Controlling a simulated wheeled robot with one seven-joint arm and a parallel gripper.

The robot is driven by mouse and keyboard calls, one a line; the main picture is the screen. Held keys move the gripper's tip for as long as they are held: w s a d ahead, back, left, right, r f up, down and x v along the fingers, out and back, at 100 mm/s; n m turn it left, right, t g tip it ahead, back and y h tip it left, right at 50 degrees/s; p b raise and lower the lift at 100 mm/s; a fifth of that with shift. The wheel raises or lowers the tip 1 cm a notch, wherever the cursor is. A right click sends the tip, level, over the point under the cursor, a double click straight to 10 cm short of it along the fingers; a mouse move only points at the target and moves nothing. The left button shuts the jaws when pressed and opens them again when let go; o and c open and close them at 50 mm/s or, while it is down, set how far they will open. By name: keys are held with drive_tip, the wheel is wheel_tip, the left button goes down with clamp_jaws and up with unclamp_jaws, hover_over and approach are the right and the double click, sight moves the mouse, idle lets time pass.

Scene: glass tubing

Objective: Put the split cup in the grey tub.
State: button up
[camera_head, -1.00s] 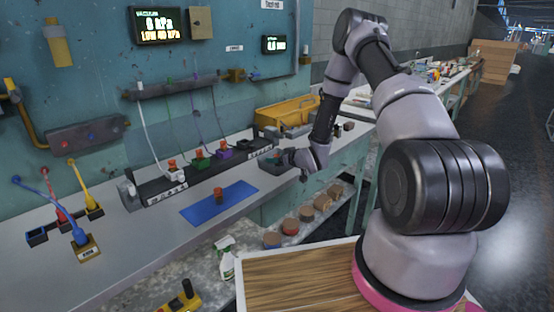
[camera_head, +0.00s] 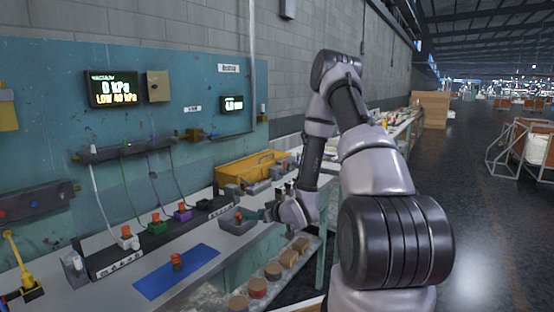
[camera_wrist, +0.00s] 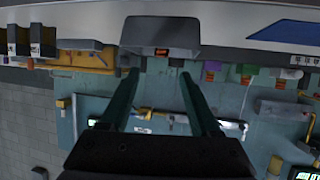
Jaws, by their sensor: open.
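The grey tub (camera_head: 230,225) stands on the bench near its front edge. It also shows in the wrist view (camera_wrist: 150,30), beyond my fingertips. A small orange-red cup (camera_wrist: 161,52) shows at the tub in the wrist view and appears to be inside it. My gripper (camera_head: 262,214) is just right of the tub in the head view. In the wrist view its two dark green fingers (camera_wrist: 158,72) are apart with nothing between them. Another orange-red cup (camera_head: 176,262) stands on the blue mat. I cannot make out a split on any cup.
A black rack (camera_head: 125,255) holds white, green and purple blocks with orange-red cups. A yellow bin (camera_head: 245,168) sits behind the tub. Gauges and hoses hang on the teal panel (camera_head: 60,130). Several round pieces (camera_head: 257,288) lie on the lower shelf. The mat's surroundings are clear.

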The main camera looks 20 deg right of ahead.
drive_tip(key=s+d+r+m+g+h, duration=0.1)
drive_tip(key=s+d+r+m+h, duration=0.15)
drive_tip(key=r, duration=0.95)
drive_tip(key=s+d+r+m+g+h, duration=0.1)
drive_tip(key=s+d+r+m+h, duration=0.2)
drive_tip(key=r, duration=0.9)
drive_tip(key=s+a+r+m+g+y, duration=0.1)
drive_tip(key=s+r, duration=0.5)
drive_tip(key=s, duration=0.6)
drive_tip(key=s+a+r+m+g+y, duration=0.1)
drive_tip(key=s+a+r+m+g, duration=0.1)
drive_tip(key=s+r, duration=0.5)
drive_tip(key=s+a, duration=0.1)
drive_tip(key=s, duration=0.5)
drive_tip(key=shift+a, duration=0.35)
